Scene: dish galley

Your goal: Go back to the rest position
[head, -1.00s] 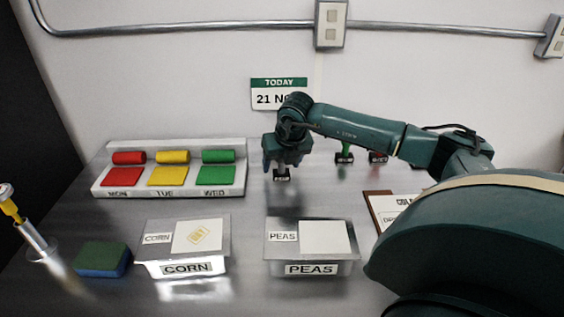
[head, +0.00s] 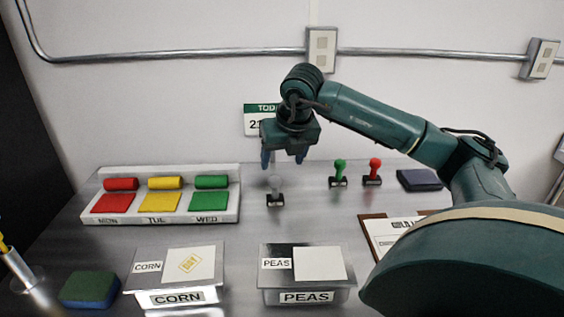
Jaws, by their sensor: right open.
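My right gripper (head: 284,161) is open and empty. Its fingers point down in the air above the back middle of the steel counter. A stamp with a grey handle (head: 276,192) stands upright on the counter just below it, apart from the fingers. My right arm reaches in from the right side of the view. My left gripper is not in the view.
A green stamp (head: 339,173), a red stamp (head: 373,172) and a dark pad (head: 420,180) stand at the back right. A white day tray (head: 160,218) is at the left. The corn bin (head: 176,297), peas bin (head: 306,297), sponge (head: 90,289) and clipboard (head: 373,236) are nearer.

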